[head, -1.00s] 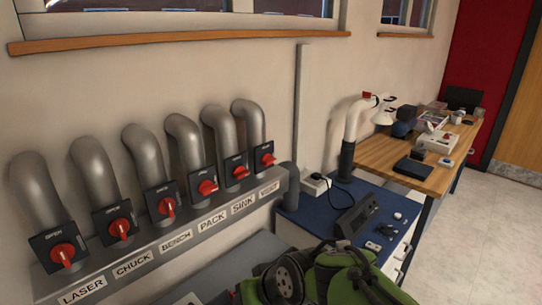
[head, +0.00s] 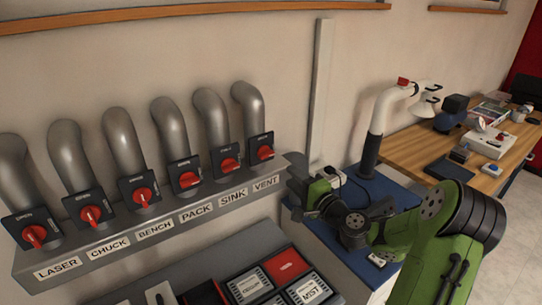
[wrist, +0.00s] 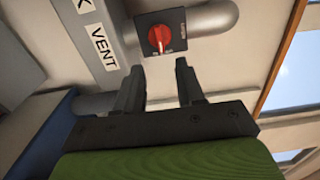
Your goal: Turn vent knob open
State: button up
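The vent knob (head: 265,153) is a red knob on a black plate, at the right end of a row of similar knobs. The VENT label (head: 266,183) is below it. In the wrist view the vent knob (wrist: 160,38) is ahead of my gripper, apart from the fingers. My gripper (wrist: 160,75) is open and empty, its two dark fingers spread. In the head view my gripper (head: 292,180) is just to the right of the vent knob, and its finger detail is hard to make out.
The sink knob (head: 228,165) is directly left of the vent knob. Grey pipes rise behind the row. A panel of buttons (head: 280,275) is below the shelf. A blue bench with a white lamp arm (head: 382,120) stands to the right.

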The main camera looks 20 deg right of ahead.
aim_at(269, 156)
jog(key=w, duration=0.4)
jog(key=w+a+p, duration=0.1)
jog(key=w, duration=0.3)
jog(key=w+a+p, duration=0.1)
jog(key=w, duration=0.2)
jog(key=shift+w, duration=0.4)
jog(key=shift+f, duration=0.1)
grip_shut()
